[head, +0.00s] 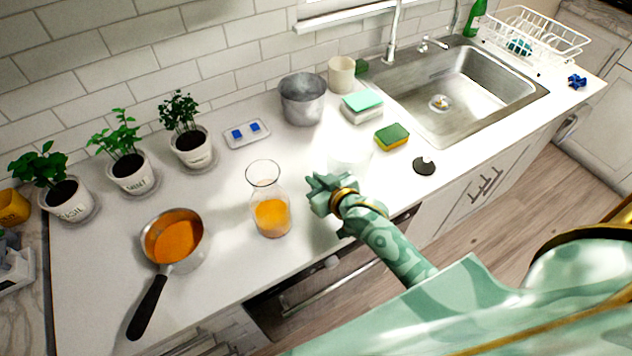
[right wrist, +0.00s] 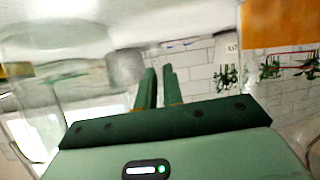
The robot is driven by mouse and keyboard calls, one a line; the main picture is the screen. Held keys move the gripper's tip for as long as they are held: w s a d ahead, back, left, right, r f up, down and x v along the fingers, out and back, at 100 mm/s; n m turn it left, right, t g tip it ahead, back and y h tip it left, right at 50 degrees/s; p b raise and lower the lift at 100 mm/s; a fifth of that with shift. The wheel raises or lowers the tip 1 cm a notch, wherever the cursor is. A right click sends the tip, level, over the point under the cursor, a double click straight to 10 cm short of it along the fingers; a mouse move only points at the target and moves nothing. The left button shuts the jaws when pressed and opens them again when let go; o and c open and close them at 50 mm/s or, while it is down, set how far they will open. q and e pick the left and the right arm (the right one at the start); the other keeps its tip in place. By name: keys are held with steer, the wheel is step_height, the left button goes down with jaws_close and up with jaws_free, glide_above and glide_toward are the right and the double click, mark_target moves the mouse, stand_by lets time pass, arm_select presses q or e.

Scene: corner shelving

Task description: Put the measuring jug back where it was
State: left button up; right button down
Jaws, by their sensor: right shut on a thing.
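The measuring jug is clear and hard to make out. In the head view it shows as a faint pale shape (head: 350,156) just behind my right gripper (head: 328,192). In the right wrist view a large see-through vessel (right wrist: 55,75), which looks like the jug, fills the left side. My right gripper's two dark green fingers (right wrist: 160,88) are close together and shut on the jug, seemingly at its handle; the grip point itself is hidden. I cannot tell whether the jug's base touches the counter. My left gripper is not in view.
A glass carafe of orange liquid (head: 272,216) stands close left of my right gripper. A saucepan (head: 187,257), potted herbs (head: 131,171), a metal pot (head: 303,101), a sponge (head: 391,137) and a black stopper (head: 424,166) stand around. The sink (head: 490,77) lies right.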

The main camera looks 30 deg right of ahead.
steer(key=shift+f, duration=0.15)
steer(key=c, duration=1.5)
jaws_free()
steer(key=shift+s+d+r, duration=0.1)
steer(key=shift+s+r, duration=0.2)
steer(key=shift+s, duration=0.05)
steer(key=p+v, duration=0.2)
steer(key=v, duration=0.9)
steer(key=shift+s, duration=0.15)
